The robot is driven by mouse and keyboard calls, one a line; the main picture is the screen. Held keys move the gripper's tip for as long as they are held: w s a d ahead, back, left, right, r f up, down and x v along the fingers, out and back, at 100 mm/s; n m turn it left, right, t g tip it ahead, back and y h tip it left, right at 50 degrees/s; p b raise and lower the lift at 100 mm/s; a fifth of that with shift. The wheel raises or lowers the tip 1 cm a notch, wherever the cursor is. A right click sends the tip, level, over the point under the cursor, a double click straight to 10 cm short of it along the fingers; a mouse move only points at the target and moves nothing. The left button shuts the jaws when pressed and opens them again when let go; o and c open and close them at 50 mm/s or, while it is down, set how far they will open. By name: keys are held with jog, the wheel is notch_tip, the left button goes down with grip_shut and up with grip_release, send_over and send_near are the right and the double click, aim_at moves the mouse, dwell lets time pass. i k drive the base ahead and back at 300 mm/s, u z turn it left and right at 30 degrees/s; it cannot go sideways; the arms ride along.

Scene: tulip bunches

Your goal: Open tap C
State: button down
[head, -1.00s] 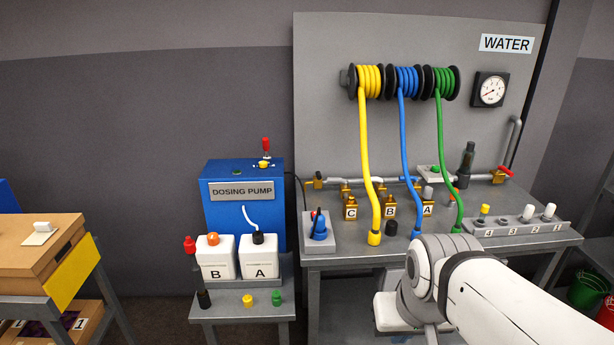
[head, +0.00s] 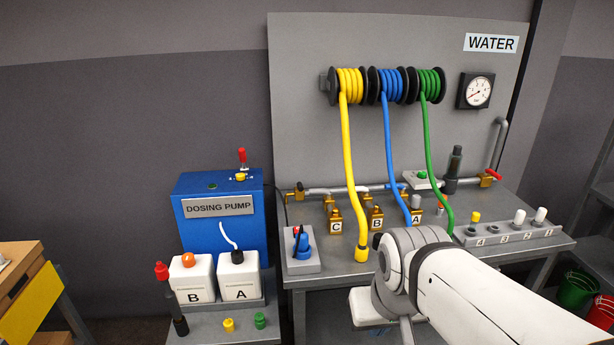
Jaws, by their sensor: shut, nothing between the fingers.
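Tap C (head: 336,222) is a small brass tap with a white C label. It hangs from the grey pipe at the back of the bench, just left of the yellow hose (head: 348,170). Its handle is too small to tell how it is set. Tap B (head: 376,220) and tap A (head: 413,216) stand to its right, with the blue hose (head: 392,155) hanging close to them. My arm reaches in from the lower right, in front of the bench and to the right of tap C. My gripper is not in view.
A grey box with a blue switch (head: 303,249) stands on the bench (head: 340,270), left of tap C. The blue dosing pump (head: 216,225) stands further left, with canisters B (head: 193,284) and A (head: 240,280). The green hose (head: 432,150) hangs on the right, near a numbered rack (head: 505,236).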

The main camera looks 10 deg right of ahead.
aim_at(318, 191)
jog(key=i, duration=1.35)
jog(key=u, duration=0.05)
